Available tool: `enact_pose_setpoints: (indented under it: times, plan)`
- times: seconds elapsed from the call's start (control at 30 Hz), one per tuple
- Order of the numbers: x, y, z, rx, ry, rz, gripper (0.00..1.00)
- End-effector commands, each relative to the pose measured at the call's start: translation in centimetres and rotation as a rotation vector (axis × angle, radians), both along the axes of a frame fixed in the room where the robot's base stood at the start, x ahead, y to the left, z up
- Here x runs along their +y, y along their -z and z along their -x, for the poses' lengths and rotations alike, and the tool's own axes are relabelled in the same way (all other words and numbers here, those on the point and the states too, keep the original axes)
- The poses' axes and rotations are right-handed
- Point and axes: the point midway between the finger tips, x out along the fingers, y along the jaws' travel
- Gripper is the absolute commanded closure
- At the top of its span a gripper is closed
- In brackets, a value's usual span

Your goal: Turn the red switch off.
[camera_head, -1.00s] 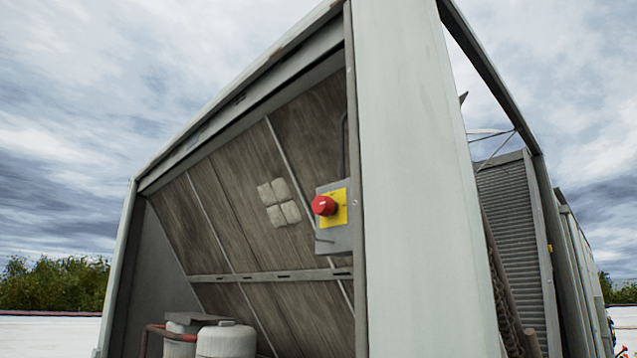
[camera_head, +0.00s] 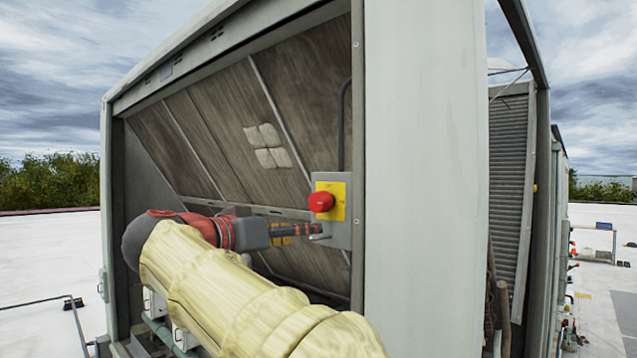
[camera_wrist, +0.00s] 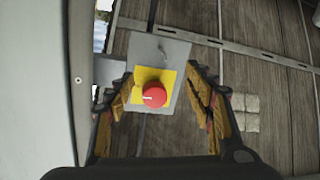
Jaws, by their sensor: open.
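The red switch (camera_head: 321,202) is a round red knob on a yellow plate (camera_head: 338,213), set on a grey box (camera_head: 341,240) beside the wide pale post. In the wrist view the red switch (camera_wrist: 154,94) has a short white mark on its left part. My gripper (camera_head: 318,230) is at the grey box, just below the knob in the head view. In the wrist view my gripper (camera_wrist: 160,90) is open, one finger on each side of the yellow plate (camera_wrist: 138,94), with the knob between them. I cannot tell whether the fingers touch the box.
The pale post (camera_head: 422,180) stands close right of the switch box. Brown slanted panels (camera_head: 220,140) with a metal rail lie behind it. A dark conduit (camera_head: 342,120) rises from the box top. White roof (camera_head: 45,250) is open at the left.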

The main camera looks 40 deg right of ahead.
Motion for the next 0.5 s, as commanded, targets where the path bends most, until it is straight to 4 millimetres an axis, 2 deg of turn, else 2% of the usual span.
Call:
enact_pose_setpoints:
  times: [0.03, 0.17, 0.33, 0.5]
  plan:
    - [0.0, -2.3, -0.4, -0.029, 0.014, 0.023, 0.47]
    - [0.0, -4.7, -0.6, -0.080, 0.041, 0.062, 0.47]
    - [-1.2, -5.4, -0.7, -0.097, 0.050, 0.075, 0.47]
    - [-3.8, -5.4, -1.0, -0.094, 0.052, 0.074, 0.47]
